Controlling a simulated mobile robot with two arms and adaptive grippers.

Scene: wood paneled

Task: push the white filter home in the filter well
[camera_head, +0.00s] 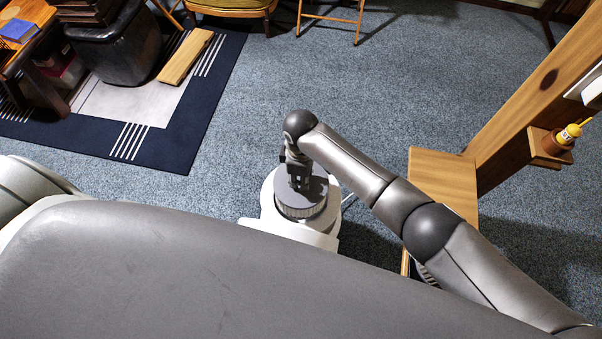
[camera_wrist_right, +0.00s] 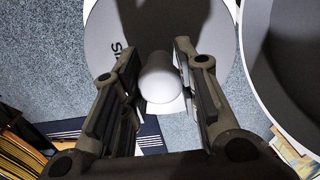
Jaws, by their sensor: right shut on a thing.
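My right gripper (camera_head: 300,185) points down onto the white filter (camera_head: 300,211), a round drum with a ribbed pale side and a grey top. The filter sits at the white round housing of the filter well (camera_head: 333,208); the inside of the well is hidden beneath it. I cannot tell how deep the filter sits. In the right wrist view, my right gripper (camera_wrist_right: 155,85) has its two fingers on either side of a pale rounded knob (camera_wrist_right: 160,80), and is shut on the filter. My left gripper is not in view.
A wooden stand (camera_head: 442,180) with a post rises right of the housing. A small shelf on it holds a yellow-capped bottle (camera_head: 566,135). A dark-bordered rug (camera_head: 185,140) with furniture lies at the far left.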

